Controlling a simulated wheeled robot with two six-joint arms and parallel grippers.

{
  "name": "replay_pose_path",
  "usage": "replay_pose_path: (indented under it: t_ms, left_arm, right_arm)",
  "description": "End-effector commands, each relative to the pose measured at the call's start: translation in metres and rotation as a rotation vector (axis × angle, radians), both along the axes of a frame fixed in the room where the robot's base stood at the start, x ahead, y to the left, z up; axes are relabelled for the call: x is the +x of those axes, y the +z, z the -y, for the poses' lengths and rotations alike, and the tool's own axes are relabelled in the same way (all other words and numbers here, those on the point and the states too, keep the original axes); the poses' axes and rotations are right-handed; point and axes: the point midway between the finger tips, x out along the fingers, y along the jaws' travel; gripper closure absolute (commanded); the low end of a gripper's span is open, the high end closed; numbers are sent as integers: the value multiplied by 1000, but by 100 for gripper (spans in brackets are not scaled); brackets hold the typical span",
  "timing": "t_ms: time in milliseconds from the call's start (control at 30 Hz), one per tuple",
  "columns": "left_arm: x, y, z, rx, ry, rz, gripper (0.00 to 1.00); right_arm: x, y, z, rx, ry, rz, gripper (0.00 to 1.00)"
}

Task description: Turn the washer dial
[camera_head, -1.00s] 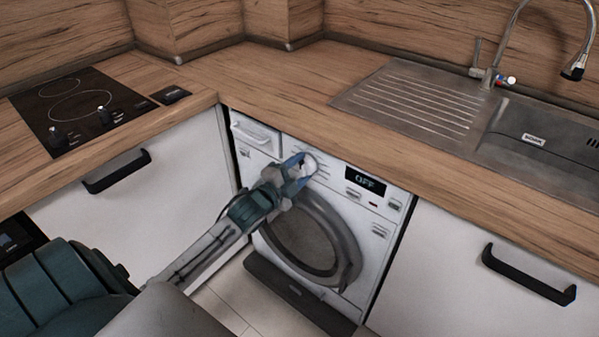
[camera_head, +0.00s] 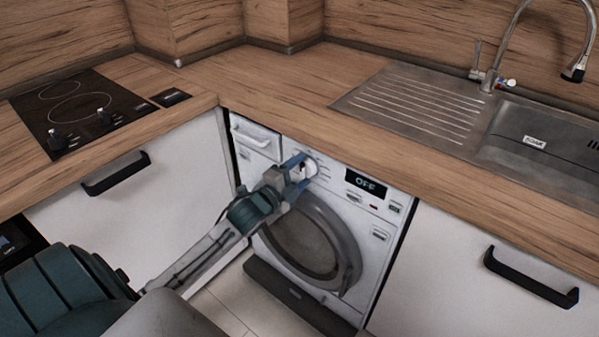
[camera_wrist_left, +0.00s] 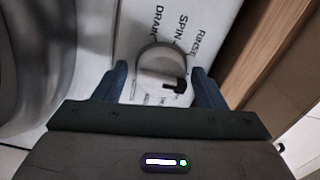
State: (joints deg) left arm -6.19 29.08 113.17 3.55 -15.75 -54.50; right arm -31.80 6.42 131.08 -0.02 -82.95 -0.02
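The white front-loading washer (camera_head: 375,238) stands under the worktop, its display (camera_head: 366,184) reading OFF. Its round dial (camera_head: 311,167) is partly hidden by my left gripper (camera_head: 304,169) in the head view. In the left wrist view the dial (camera_wrist_left: 160,66) lies between the two blue fingers of my left gripper (camera_wrist_left: 160,78), with a narrow gap showing on each side. The gripper is open around the dial. A dark marker shows on the dial's lower right, and printed words including DRAIN, SPIN and RINSE stand above it. My right gripper is not in view.
The wooden worktop (camera_head: 290,90) overhangs just above the washer panel. The round washer door (camera_head: 312,243) is shut below my gripper. A drawer handle (camera_head: 117,173) and a cabinet handle (camera_head: 530,277) stick out on either side. The hob (camera_head: 80,110) is at left, the sink (camera_head: 545,140) at right.

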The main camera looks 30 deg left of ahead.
Motion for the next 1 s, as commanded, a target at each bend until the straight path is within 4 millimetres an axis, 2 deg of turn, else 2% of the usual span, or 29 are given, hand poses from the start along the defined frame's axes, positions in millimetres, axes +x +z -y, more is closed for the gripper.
replay_pose_path:
  t_ms: [433,767,900,1000]
  left_arm:
    - [-5,1,-1,2,0,1,29]
    - [-43,-1,-4,5,0,-3,29]
    - [-59,-1,-4,6,-2,-1,29]
    - [-70,-2,-6,7,-1,-3,29]
  right_arm:
    - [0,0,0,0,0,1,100]
    - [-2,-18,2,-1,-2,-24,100]
    - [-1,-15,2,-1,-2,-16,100]
    - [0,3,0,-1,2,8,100]
